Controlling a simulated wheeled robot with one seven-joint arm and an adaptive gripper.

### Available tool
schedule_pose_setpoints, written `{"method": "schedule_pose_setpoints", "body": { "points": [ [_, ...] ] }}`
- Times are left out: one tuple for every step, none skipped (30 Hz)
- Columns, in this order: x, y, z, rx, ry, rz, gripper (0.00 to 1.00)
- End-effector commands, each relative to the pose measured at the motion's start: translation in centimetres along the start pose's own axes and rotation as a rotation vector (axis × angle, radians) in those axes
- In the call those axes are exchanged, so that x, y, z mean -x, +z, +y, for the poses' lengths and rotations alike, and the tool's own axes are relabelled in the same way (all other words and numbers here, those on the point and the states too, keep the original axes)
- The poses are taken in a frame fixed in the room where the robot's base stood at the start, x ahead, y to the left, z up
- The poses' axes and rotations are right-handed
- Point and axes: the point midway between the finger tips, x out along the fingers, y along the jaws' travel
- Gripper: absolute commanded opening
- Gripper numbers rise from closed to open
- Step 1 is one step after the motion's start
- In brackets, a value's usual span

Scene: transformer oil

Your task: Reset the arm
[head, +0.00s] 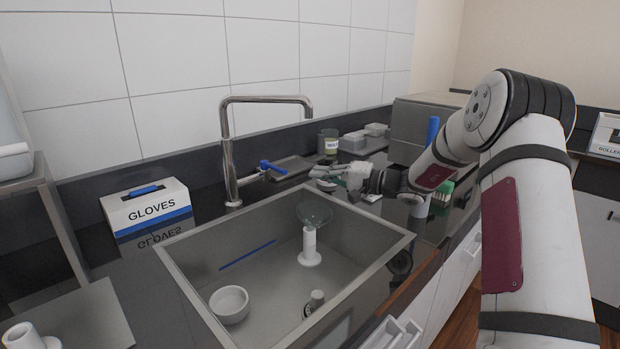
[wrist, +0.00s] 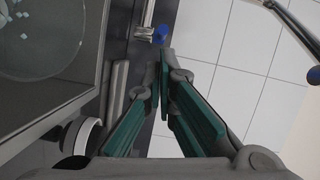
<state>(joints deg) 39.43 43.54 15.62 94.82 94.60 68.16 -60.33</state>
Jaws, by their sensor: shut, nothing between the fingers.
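My arm reaches in from the right in the head view. My gripper (head: 318,172) is above the counter behind the sink's right side, to the right of the tap's blue handle (head: 272,167). In the wrist view my gripper (wrist: 162,62) shows its two green-padded fingers with the tips together and nothing between them.
The sink (head: 181,279) holds a clear dish on a white stand (head: 310,248), a white bowl (head: 229,304) and a small bottle. The metal tap (head: 229,150) rises behind it. A gloves box (head: 148,208) stands left. Jars and boxes (head: 353,141) stand behind my gripper.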

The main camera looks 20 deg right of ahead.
Motion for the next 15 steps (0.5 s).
{"method": "schedule_pose_setpoints", "body": {
  "points": [
    [0.1, -0.1, 0.0, 0.001, 0.000, 0.000, 0.00],
    [0.1, -0.1, 0.0, 0.001, 0.000, 0.000, 0.00],
    [0.2, -0.2, 0.0, 0.001, 0.000, 0.000, 0.00],
    [0.2, -0.1, -0.1, 0.001, 0.000, 0.000, 0.00],
    [0.1, -0.1, -0.2, 0.002, 0.001, -0.003, 0.00],
    [0.1, 0.2, -0.5, 0.004, 0.006, -0.011, 0.00],
    [-0.1, 0.7, -0.8, 0.007, 0.012, -0.023, 0.00],
    [-0.2, 1.2, -1.4, 0.011, 0.021, -0.037, 0.00],
    [-0.4, 2.2, -2.2, 0.017, 0.038, -0.065, 0.00],
    [-0.5, 3.2, -3.0, 0.023, 0.054, -0.090, 0.00],
    [-0.7, 4.4, -3.9, 0.030, 0.074, -0.119, 0.00],
    [-0.8, 6.2, -5.1, 0.040, 0.105, -0.163, 0.00],
    [-0.9, 7.6, -6.1, 0.050, 0.132, -0.198, 0.00],
    [-0.8, 9.2, -7.0, 0.059, 0.162, -0.232, 0.00],
    [-0.6, 11.2, -8.1, 0.072, 0.204, -0.276, 0.00]
  ]
}}
